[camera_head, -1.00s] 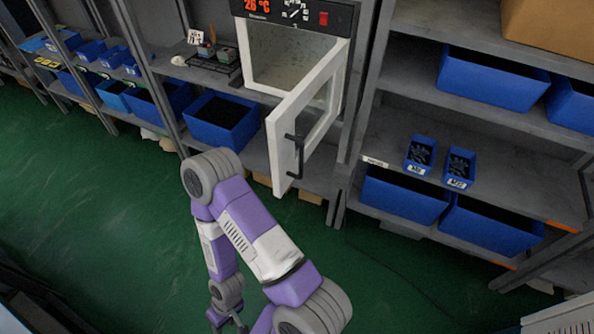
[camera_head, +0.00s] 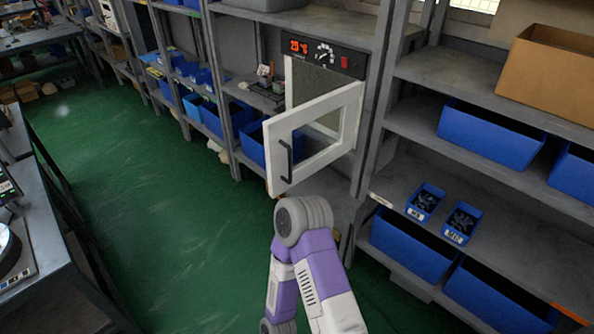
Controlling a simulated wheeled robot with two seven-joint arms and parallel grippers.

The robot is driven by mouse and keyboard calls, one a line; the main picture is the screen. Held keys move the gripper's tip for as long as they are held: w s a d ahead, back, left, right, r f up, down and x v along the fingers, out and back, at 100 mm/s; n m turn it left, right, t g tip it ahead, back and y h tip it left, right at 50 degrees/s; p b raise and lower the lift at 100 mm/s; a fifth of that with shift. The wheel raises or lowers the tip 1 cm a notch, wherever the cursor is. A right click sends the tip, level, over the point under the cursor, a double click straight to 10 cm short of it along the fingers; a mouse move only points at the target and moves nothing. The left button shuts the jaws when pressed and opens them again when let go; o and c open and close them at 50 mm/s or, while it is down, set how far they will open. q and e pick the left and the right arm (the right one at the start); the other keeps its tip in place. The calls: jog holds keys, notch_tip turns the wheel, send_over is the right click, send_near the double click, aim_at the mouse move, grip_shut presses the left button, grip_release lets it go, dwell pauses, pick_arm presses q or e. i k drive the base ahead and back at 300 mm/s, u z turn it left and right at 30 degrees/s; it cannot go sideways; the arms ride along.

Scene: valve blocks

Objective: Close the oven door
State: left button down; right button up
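The oven (camera_head: 325,55) sits in the shelf rack, with a black control panel and a red lit display. Its white door (camera_head: 312,160) is hinged on the right and stands wide open toward me. The door has a window opening and a dark handle (camera_head: 285,160) near its left edge. One purple and grey arm of mine rises from the bottom of the picture, its elbow just below the door. A gap between the elbow and the door cannot be judged. Neither gripper shows in the view.
Shelves with blue bins (camera_head: 490,135) stand right of the oven, with a cardboard box (camera_head: 548,75) above. Two small blue bins of parts (camera_head: 425,200) sit on the middle shelf. Green floor (camera_head: 150,220) is clear at the left. A workbench (camera_head: 45,285) stands at the far left.

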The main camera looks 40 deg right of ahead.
aim_at(281, 176)
jog(key=z, duration=1.5)
jog(key=i, duration=1)
